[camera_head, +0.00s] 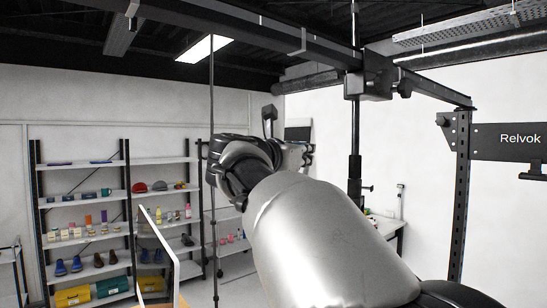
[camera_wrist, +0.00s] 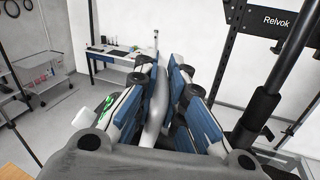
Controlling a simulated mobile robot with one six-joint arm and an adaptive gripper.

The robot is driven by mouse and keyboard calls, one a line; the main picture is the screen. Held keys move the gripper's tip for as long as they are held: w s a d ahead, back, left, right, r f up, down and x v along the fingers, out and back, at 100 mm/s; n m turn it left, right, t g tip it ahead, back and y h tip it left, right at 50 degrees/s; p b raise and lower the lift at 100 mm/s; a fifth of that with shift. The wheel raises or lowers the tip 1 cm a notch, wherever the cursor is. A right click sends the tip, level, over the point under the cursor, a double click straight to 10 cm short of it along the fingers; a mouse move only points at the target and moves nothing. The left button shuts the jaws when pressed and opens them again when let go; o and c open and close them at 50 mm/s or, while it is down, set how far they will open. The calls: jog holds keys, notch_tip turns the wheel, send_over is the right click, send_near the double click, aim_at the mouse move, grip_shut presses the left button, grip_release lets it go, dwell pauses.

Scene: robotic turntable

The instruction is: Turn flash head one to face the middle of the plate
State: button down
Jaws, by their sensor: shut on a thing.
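My gripper (camera_wrist: 163,85) shows in the wrist view, its blue-padded fingers closed around a smooth grey curved piece (camera_wrist: 157,105). This piece may be part of flash head one, but most of it is hidden between the fingers. In the head view my gripper (camera_head: 298,153) is at the far end of my raised arm, partly hidden by my wrist. A dark flat panel (camera_head: 298,133) shows just behind it. I cannot make out the plate or a whole flash head in either view.
A black overhead rail (camera_head: 285,38) carries a hanging vertical pole (camera_head: 355,130) right of my gripper; a black post (camera_head: 461,190) stands farther right. A thin dark pole (camera_head: 212,100) stands left. Loaded shelves (camera_head: 90,165) line the back left. A table (camera_wrist: 110,74) stands beyond the fingers.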

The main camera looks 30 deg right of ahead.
jog(key=shift+a, duration=0.2)
jog(key=shift+s+a+n+t+y+b, duration=0.2)
jog(key=shift+a+n+t+y+b, duration=0.15)
jog(key=shift+t, duration=0.35)
jog(key=shift+d, duration=0.1)
jog(key=shift+s+a+n+t+y+b, duration=0.2)
jog(key=shift+a+n+t+y+b, duration=0.15)
jog(key=shift+n+t, duration=0.15)
jog(key=shift+s+a+n+t+y, duration=0.25)
jog(key=shift+a+n+t+y, duration=0.1)
jog(key=shift+t, duration=0.15)
jog(key=shift+s, duration=0.1)
jog(key=shift+s+a+n+t+y, duration=0.2)
jog(key=shift+a+n+t+y, duration=0.1)
jog(key=shift+n+t+y, duration=0.15)
